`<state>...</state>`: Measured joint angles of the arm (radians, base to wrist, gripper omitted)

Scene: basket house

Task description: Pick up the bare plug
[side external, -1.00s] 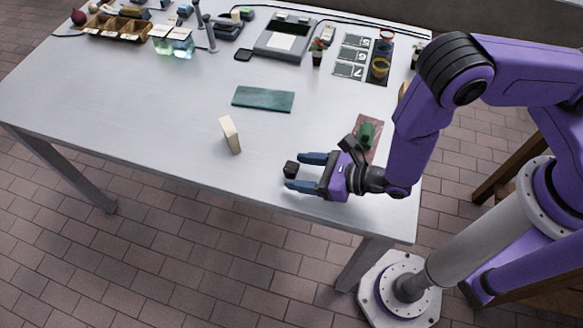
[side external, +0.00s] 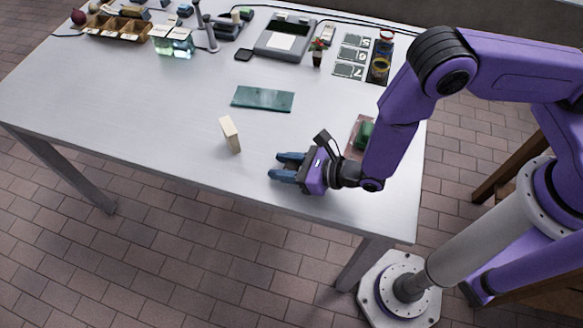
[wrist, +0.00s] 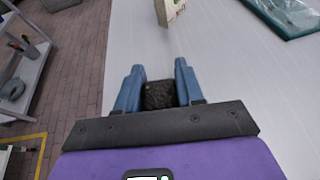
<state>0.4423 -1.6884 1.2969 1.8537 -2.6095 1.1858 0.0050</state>
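A small dark, rough block, which I take to be the bare plug (wrist: 160,95), sits between my gripper's blue fingers in the wrist view. My gripper (side external: 281,166) is low over the front of the table, and its fingers have come in against the block's two sides. The gripper also shows in the wrist view (wrist: 159,67). In the side view the fingers mostly hide the block. I cannot tell whether it is lifted or rests on the table.
A cream upright block (side external: 230,135) stands left of my gripper. A teal plate (side external: 263,99) lies behind. A green object (side external: 366,134) sits on a reddish mat near my arm. Trays, devices and cables line the back. The table's (side external: 110,115) left middle is clear; its front edge is close.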

